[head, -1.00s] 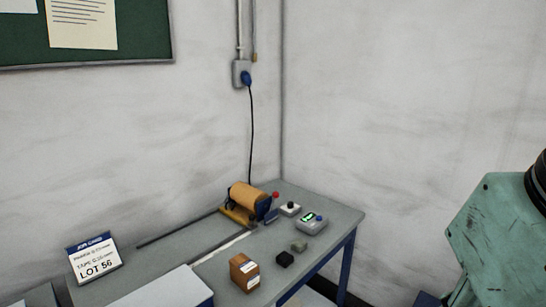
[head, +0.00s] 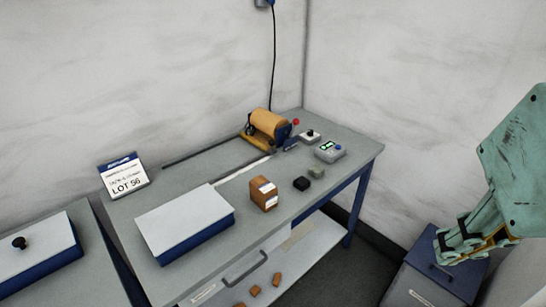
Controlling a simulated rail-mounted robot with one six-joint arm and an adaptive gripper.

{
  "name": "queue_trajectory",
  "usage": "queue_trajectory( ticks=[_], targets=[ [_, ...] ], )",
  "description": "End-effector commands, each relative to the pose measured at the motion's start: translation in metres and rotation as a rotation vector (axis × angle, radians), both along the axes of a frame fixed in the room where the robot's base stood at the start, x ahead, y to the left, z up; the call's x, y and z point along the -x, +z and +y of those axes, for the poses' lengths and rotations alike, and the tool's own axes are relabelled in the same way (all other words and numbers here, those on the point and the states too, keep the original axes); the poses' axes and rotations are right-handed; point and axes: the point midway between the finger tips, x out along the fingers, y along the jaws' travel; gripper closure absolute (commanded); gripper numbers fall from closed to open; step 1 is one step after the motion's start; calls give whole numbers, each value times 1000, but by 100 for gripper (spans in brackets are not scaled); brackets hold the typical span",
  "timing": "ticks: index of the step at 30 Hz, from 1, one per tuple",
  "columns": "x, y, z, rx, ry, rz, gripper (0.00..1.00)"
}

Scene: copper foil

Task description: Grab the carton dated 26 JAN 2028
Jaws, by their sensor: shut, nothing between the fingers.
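A small brown carton (head: 259,197) with white labels stands upright on the grey workbench in the head view. Its label print is too small to read, so I cannot tell its date. Several small brown pieces (head: 276,279) lie on the lower shelf, and whether they are cartons I cannot tell. My gripper (head: 442,247) is at the right of the view, well apart from the carton. It is shut and holds nothing.
A blue cabinet (head: 433,276) stands below my gripper.

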Motion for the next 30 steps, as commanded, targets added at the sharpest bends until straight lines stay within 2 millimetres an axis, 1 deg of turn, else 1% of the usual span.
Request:
queue_trajectory(
  ticks=[8,11,24,25,30],
  targets=[
    [0,0,0,0,0,0,100],
    [0,0,0,0,0,0,93],
    [0,0,0,0,0,0,53],
    [0,0,0,0,0,0,51],
    [0,0,0,0,0,0,51]
  ],
)
